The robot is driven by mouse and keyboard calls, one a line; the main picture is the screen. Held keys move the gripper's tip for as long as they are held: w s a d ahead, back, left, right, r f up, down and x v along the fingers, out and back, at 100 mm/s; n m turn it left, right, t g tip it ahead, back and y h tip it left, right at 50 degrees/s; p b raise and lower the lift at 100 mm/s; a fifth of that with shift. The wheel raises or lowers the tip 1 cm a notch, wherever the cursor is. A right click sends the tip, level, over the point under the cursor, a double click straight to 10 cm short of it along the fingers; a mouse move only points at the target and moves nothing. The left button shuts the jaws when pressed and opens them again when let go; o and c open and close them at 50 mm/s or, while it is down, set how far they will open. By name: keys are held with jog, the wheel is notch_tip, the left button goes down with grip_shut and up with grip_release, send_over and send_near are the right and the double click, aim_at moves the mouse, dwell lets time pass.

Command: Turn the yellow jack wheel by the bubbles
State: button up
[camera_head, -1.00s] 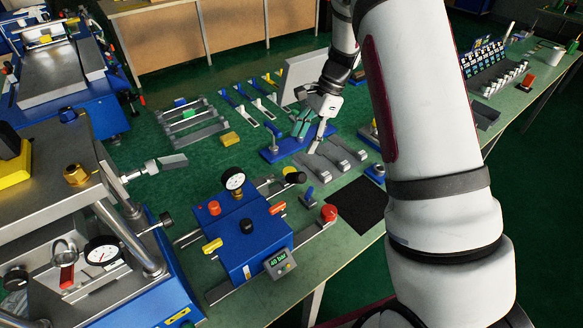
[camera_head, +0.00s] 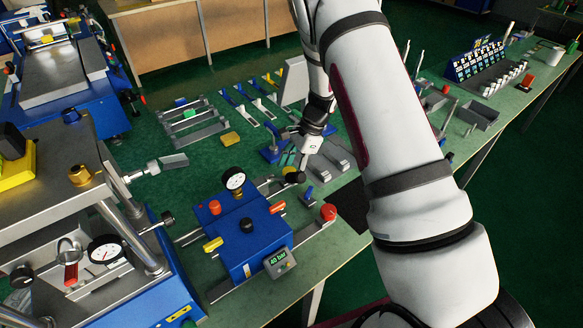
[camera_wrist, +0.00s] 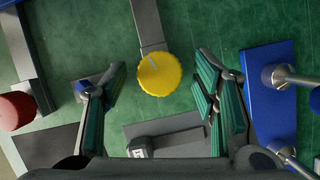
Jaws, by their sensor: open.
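A yellow round wheel (camera_wrist: 160,75) shows in the wrist view at the end of a grey bar, with a short pale mark near its upper edge. My gripper (camera_wrist: 161,88) is open, its green-padded fingers on either side of the wheel with gaps; no contact is visible. I cannot make out the bubbles.
A red knob (camera_head: 328,212) ends the nearer rail; a red knob (camera_wrist: 16,109) also shows in the wrist view. A blue plate (camera_wrist: 268,100) with metal posts lies right of my fingers. A grey block (camera_wrist: 165,135) lies below the wheel. A dark mat (camera_head: 350,203) is near the bench edge.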

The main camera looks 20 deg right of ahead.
jog(key=c, duration=1.2)
jog(key=shift+o, duration=0.2)
jog(key=shift+n+b, duration=0.3)
jog(key=shift+n, duration=0.1)
